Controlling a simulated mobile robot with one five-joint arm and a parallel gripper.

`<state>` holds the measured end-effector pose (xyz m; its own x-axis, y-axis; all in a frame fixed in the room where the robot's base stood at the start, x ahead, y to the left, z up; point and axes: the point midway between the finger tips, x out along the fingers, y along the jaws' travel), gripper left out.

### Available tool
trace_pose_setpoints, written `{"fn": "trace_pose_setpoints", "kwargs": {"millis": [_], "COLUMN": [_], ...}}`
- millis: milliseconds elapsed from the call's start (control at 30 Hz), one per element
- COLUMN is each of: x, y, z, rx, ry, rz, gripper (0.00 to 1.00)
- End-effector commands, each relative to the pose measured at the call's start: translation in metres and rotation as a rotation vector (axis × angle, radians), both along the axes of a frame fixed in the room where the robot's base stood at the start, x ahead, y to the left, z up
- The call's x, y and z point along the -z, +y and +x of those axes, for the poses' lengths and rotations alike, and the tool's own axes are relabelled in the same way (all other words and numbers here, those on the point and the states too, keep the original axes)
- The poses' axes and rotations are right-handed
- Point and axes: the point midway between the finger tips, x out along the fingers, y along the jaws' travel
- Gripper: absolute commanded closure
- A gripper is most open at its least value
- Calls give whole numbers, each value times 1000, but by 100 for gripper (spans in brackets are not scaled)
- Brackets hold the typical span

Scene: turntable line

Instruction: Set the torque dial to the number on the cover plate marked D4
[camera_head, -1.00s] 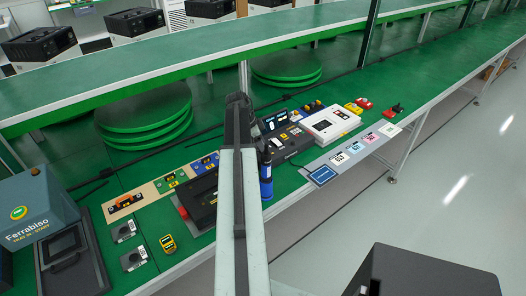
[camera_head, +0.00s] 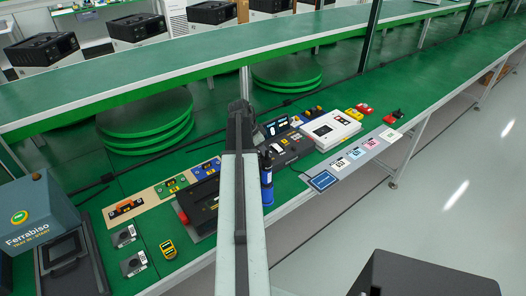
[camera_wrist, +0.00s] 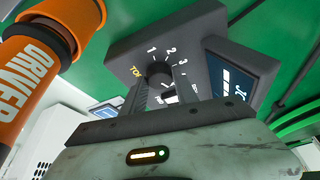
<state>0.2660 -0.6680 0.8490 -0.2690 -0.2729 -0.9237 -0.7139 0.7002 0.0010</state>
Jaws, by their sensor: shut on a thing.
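The torque dial (camera_wrist: 159,70) is a dark round knob on a dark grey box (camera_wrist: 200,35) in the wrist view. White numbers 1, 2 and 3 show around its upper and right side; the lower side is hidden by my gripper. My gripper (camera_wrist: 162,88) is shut on the dial, one finger on each side. The dial's pointer cannot be made out clearly. In the head view my arm covers the gripper and the dial.
An orange driver (camera_wrist: 35,60) hangs close on the left in the wrist view. A dark screen (camera_wrist: 238,78) is right of the dial. A blue cylinder (camera_head: 267,188) stands beside my arm. A white case (camera_head: 331,130) lies further right, and a teal box (camera_head: 38,220) stands far left.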

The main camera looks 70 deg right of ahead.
Motion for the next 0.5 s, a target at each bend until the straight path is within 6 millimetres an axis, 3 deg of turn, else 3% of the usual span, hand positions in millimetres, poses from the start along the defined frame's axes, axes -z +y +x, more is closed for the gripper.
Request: {"fn": "trace_pose_setpoints", "kwargs": {"millis": [500], "x": [0], "y": [1], "z": [-2], "rx": [-364], "ry": [-3], "rz": [-2], "gripper": [100]}}
